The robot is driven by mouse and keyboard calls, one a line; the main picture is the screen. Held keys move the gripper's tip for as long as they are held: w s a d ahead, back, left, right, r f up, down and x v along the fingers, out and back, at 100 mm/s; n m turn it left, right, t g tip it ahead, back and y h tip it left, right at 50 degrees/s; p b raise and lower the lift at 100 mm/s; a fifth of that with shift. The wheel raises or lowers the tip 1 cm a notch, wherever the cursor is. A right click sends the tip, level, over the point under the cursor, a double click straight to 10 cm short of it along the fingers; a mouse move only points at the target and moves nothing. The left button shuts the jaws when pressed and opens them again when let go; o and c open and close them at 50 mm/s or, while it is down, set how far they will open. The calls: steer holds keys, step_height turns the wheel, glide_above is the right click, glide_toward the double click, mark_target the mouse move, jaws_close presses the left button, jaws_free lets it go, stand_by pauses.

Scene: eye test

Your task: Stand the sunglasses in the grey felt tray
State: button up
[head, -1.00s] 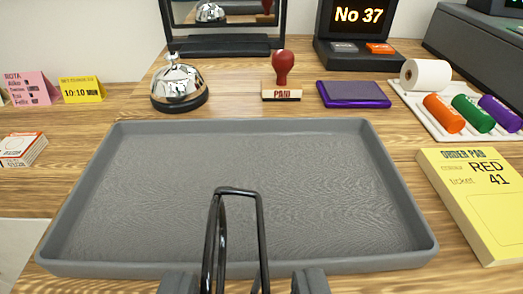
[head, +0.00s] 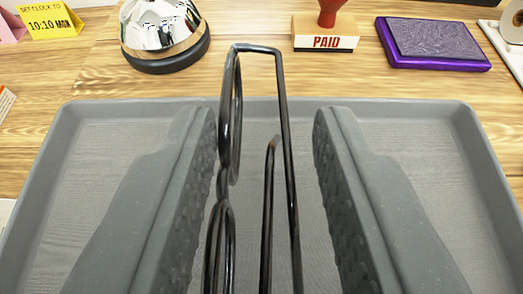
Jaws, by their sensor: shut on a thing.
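The black wire-framed sunglasses (head: 287,150) are between the two grey textured fingers of my gripper (head: 265,125), which is shut on them. They are upright on edge, with dark round lenses on the left and thin temple arms on the right. Their lower part runs out of the bottom of the picture. The grey felt tray (head: 90,150) lies beneath and around them in the view, with its far rim behind the glasses. I cannot tell whether the glasses touch the tray floor. I see nothing else in the visible part of the tray.
Beyond the far rim stand a chrome bell (head: 165,35), a red-handled PAID stamp (head: 326,32) and a purple ink pad (head: 432,43). A yellow clock note (head: 50,20) is at the far left. The visible tray floor on both sides of my fingers is free.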

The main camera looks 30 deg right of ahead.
mark_target(263, 223)
steer(key=shift+f+b, duration=1.15)
steer(key=shift+f, duration=0.7)
steer(key=o, duration=0.9)
steer(key=shift+o, duration=0.2)
steer(key=shift+a+r, duration=0.1)
steer(key=p+v, duration=0.3)
steer(key=v, duration=0.9)
steer(key=shift+r, duration=0.1)
